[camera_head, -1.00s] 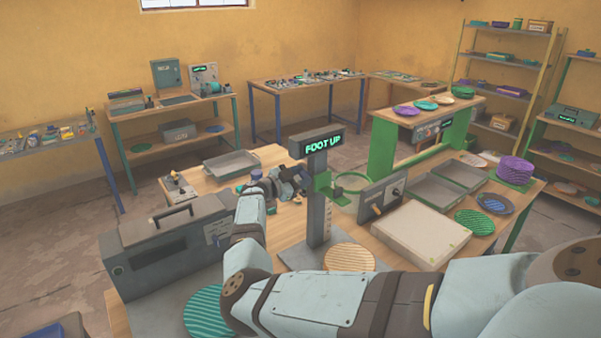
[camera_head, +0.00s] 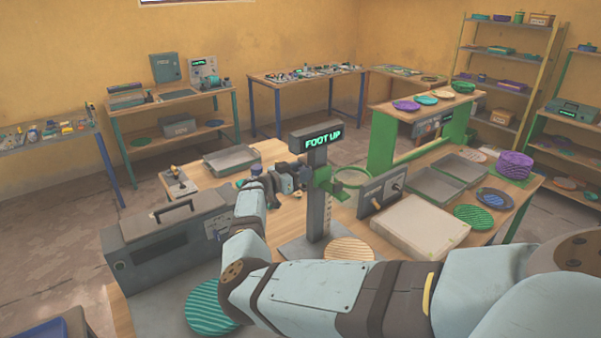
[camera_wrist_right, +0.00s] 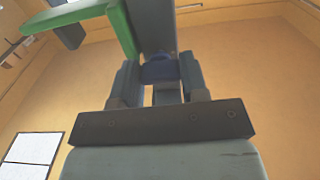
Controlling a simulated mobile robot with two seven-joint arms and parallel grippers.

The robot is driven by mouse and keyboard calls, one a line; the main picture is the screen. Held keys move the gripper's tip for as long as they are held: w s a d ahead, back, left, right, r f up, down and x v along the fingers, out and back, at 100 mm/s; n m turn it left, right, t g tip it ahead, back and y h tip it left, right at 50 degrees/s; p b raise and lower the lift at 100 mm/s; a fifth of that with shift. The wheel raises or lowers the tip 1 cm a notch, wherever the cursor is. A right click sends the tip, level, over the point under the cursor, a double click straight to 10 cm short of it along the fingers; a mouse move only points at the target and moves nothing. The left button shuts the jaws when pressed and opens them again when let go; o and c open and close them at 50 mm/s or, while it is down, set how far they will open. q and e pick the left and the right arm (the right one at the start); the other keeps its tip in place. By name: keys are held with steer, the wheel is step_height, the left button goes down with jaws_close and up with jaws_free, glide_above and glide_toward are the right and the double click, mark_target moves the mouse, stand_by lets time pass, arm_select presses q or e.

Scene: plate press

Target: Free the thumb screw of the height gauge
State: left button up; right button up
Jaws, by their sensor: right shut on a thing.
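The height gauge (camera_head: 316,208) stands upright on the bench. It has a grey post, a lit "FOOT UP" sign (camera_head: 318,139) on top and a green carriage (camera_head: 324,178) on the post. My right gripper (camera_head: 302,176) is at the left side of the post, level with the carriage. In the right wrist view its fingers (camera_wrist_right: 160,78) are shut on a small dark blue knob, the thumb screw (camera_wrist_right: 159,71), against the grey post. The head view does not show the screw clearly behind the fingers. My left gripper is not in view.
A beige ribbed plate (camera_head: 349,249) lies at the gauge's foot. A grey box with a handle (camera_head: 165,250) stands left, with a teal ribbed plate (camera_head: 212,306) in front. A dark panel (camera_head: 381,193) and a pale block (camera_head: 420,226) stand right. A tray (camera_head: 232,160) lies behind.

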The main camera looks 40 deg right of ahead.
steer(key=shift+r, duration=0.1)
steer(key=o, duration=0.9)
steer(key=shift+a, duration=0.1)
